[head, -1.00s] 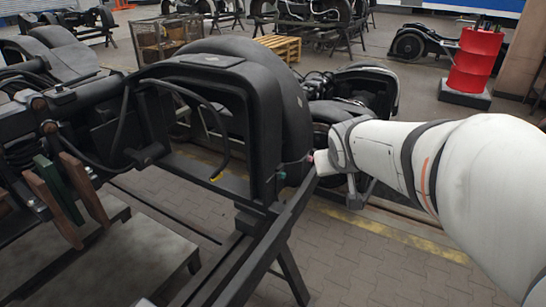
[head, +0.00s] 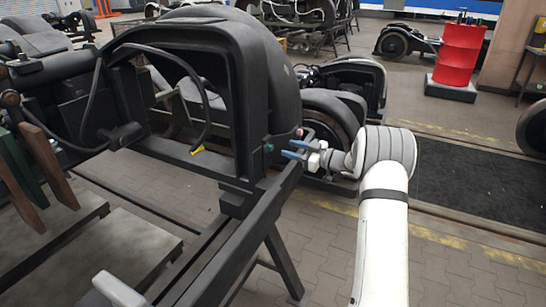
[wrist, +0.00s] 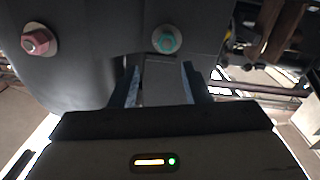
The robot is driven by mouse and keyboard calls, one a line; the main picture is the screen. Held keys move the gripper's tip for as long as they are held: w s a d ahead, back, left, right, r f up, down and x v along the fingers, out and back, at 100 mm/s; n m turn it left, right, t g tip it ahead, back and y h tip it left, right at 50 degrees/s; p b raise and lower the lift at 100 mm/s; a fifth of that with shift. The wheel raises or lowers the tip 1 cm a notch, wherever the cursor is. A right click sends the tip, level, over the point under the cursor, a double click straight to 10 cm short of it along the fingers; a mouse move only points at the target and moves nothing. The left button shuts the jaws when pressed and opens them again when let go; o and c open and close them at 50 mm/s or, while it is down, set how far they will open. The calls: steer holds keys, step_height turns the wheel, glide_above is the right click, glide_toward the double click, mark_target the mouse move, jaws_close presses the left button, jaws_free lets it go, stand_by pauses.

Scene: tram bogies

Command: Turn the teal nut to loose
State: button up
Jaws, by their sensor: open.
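The teal nut (wrist: 167,40) sits on a grey washer on the dark bogie frame, just beyond my fingertips in the wrist view. In the head view the teal nut (head: 268,148) is a small spot on the frame's end, left of my gripper. My gripper (head: 291,149) has blue fingertips pointing left toward the frame. In the wrist view my gripper (wrist: 160,77) is open, with a gap between the two fingers and nothing held. The nut lies ahead of that gap, apart from the fingers as far as I can tell.
A pink-red nut (wrist: 38,40) sits on the same frame, left of the teal one. The dark bogie frame (head: 262,215) fills the left and middle. A red drum (head: 461,55) stands far back right. The paved floor (head: 330,250) around my arm looks clear.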

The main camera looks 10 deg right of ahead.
mark_target(273, 148)
steer(key=shift+s+a+f+y, duration=0.1)
steer(key=shift+f+y, duration=0.2)
steer(key=shift+f, duration=0.25)
steer(key=shift+a, duration=0.25)
steer(key=x, duration=0.7)
steer(key=shift+f, duration=0.1)
steer(key=shift+c, duration=0.2)
jaws_close()
